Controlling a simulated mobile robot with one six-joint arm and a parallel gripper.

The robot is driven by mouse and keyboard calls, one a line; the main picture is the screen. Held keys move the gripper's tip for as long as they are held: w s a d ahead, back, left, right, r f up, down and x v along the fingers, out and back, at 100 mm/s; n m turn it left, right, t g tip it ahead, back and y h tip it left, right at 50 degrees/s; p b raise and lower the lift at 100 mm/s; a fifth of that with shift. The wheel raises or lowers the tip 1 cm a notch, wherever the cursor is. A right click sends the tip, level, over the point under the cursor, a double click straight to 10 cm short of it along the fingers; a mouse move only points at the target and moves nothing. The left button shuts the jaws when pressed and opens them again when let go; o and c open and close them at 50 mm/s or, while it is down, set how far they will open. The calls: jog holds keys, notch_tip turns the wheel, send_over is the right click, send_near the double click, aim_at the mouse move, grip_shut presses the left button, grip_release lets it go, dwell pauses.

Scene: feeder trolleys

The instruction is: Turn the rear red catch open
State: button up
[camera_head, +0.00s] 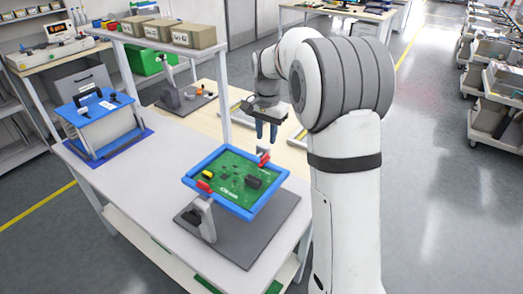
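A green circuit board (236,176) lies in a blue frame (205,161), held tilted on a grey stand (206,218). A red catch (264,159) sits on the frame's far edge, at the upper right. A second red catch (204,186) sits on the near left edge. Whether either catch is turned open or closed is too small to tell. I cannot tell whether the fingertips touch the catch.
The stand is on a dark grey mat (262,230) on a white table (150,190). A shelf with cardboard boxes (195,36) rises behind. A wooden bench (212,122) lies beyond the table.

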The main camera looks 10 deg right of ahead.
aim_at(264, 156)
jog(key=shift+w+f+m, duration=0.3)
jog(key=shift+w+f, duration=0.45)
jog(key=shift+w, duration=0.2)
jog(key=shift+w+f, duration=0.1)
jog(key=shift+f, duration=0.25)
notch_tip(264, 156, down, 7)
jog(key=shift+f+p, duration=0.1)
jog(key=shift+p, duration=0.3)
grip_shut()
